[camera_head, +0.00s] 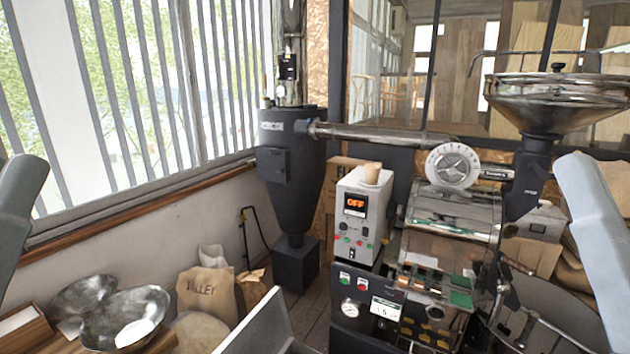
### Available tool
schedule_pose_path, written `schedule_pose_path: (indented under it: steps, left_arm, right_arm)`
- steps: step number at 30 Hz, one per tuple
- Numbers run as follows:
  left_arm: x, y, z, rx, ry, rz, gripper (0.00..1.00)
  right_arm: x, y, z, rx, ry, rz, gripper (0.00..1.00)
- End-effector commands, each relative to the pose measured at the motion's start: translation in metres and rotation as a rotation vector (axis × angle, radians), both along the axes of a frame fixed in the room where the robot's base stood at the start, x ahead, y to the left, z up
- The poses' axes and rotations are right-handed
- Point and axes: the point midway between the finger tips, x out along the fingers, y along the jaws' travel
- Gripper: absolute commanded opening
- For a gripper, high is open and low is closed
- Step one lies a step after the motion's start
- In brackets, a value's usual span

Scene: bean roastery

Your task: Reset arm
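My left arm shows only as a grey link at the left edge of the head view, running down out of the picture. My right arm shows as a pale grey link at the right edge, slanting down to the right. Neither gripper is in view, so their fingers and anything they hold cannot be seen. The two arm links are far apart, with the roasting machine (450,215) between them in the picture.
Two metal bowls (126,318) sit at lower left, near a wooden box (22,330). Sacks (208,290) stand beside them. A control box (357,215) with an orange "OFF" display carries a paper cup (372,172). A metal hopper (560,100) rises at right. A grey panel (262,325) juts up at front.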

Motion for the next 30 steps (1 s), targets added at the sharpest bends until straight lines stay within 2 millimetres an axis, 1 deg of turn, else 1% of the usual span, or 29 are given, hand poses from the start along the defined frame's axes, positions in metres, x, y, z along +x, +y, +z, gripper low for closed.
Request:
schedule_pose_path:
  steps: [1,2,3,5,6,9,10,12,13,18,30]
  left_arm:
    - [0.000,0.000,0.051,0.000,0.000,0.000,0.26]
    - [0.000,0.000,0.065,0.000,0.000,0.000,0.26]
    - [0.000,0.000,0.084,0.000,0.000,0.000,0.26]
    - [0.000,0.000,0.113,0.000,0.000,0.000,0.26]
    - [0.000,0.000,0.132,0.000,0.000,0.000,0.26]
    - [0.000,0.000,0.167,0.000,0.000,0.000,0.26]
    - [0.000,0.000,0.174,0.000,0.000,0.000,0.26]
    - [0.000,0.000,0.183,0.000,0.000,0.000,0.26]
    - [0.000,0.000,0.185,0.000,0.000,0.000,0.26]
    - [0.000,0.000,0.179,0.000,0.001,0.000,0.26]
    - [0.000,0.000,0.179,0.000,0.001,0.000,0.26]
  right_arm:
    - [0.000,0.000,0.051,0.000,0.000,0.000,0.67]
    - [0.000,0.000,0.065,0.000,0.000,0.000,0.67]
    - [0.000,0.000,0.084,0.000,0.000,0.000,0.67]
    - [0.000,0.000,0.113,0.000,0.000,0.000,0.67]
    - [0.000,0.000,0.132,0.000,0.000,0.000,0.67]
    - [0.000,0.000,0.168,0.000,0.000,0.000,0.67]
    - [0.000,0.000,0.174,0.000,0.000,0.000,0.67]
    - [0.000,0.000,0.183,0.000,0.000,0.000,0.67]
    - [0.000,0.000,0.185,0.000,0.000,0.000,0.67]
    - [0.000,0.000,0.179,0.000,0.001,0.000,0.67]
    - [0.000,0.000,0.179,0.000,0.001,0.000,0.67]
